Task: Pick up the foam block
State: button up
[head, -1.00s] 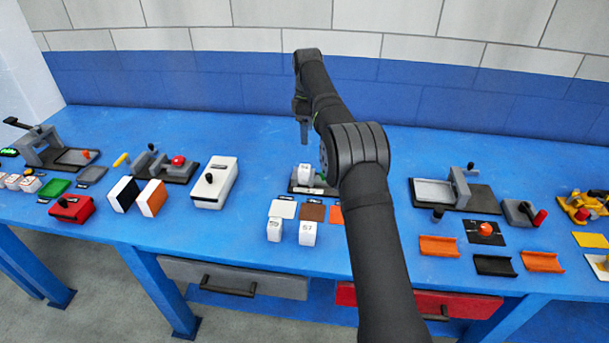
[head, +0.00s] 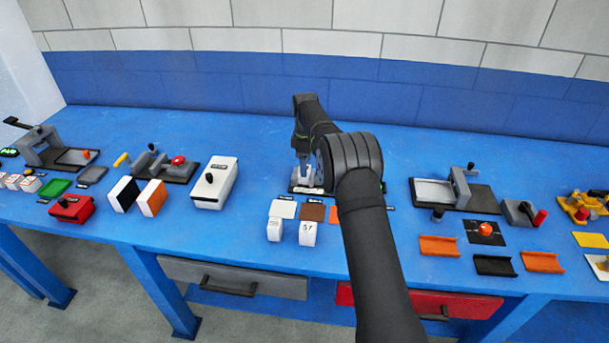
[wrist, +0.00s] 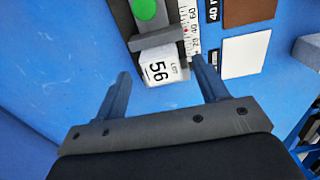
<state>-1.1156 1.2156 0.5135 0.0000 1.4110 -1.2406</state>
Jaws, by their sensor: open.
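A white block marked "LOT 56" (wrist: 158,72), which I take for the foam block, sits at the end of a dark fixture (wrist: 122,18), against a grey bar (wrist: 158,39). In the wrist view my gripper (wrist: 162,68) is open, with one finger on each side of the block and visible gaps beside it. I cannot tell how far the fingertips are above the bench. In the head view my gripper (head: 304,172) is low over the fixture and largely hides the block. Nothing is held.
Two white numbered blocks (head: 307,233) stand in front of the fixture, near white and brown squares (head: 313,212). A white box with a black knob (head: 214,182) stands to the left. A grey fixture (head: 455,190) stands to the right. A scale strip (wrist: 190,25) runs beside the block.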

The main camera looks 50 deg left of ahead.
aim_at(301, 180)
notch_tip(301, 180, down, 5)
jog(key=shift+s+r, duration=0.15)
jog(key=c, duration=1.2)
jog(key=shift+o, duration=0.2)
jog(key=shift+r, duration=0.1)
